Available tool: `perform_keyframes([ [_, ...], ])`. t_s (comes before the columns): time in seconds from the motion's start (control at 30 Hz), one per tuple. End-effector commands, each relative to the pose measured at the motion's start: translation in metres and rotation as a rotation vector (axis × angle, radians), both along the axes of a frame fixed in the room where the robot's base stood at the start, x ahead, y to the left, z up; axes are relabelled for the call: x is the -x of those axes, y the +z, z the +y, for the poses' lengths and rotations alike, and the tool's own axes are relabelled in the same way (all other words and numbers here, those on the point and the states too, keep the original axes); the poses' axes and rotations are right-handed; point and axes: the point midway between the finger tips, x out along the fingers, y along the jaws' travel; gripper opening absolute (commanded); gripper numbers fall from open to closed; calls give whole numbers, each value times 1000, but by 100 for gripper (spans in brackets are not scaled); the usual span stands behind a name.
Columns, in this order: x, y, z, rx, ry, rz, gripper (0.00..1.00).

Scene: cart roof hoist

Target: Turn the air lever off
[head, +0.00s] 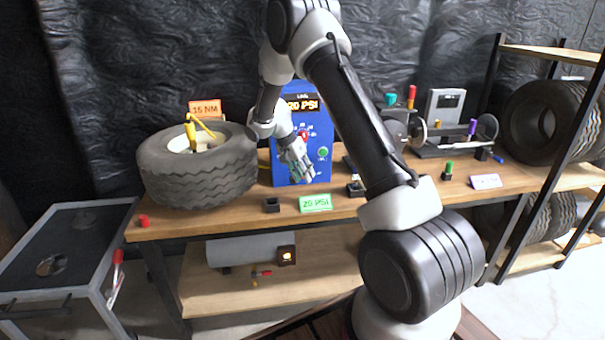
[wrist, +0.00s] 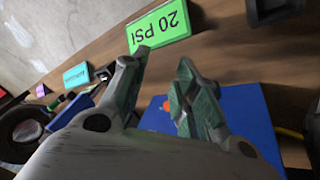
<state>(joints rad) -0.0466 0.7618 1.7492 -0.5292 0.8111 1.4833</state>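A small red-handled lever (head: 262,273), likely the air lever, is on the lower shelf below a grey tank (head: 245,249). Its exact setting is too small to tell. A dark box with a lit amber lamp (head: 287,255) is just right of the tank. My gripper (head: 303,172) is above the bench, in front of the blue gauge box (head: 318,150) reading 20 PSI, well above the lever. In the wrist view my gripper (wrist: 164,62) has its fingers apart with nothing between them. The lever is not visible in the wrist view.
A green 20 PSI card (head: 316,203) and a small black holder (head: 271,205) stand on the bench's front edge (head: 230,219). A large tyre (head: 198,172) sits at the left. A cart with another red-handled lever (head: 118,257) stands left of the bench.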

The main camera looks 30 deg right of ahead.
Motion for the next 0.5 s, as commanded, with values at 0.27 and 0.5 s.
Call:
perform_keyframes([
  [0.27, -70, 26, -4, 45, -537, -403, 30],
  [0.5, -71, 19, -7, 41, -696, -468, 30],
])
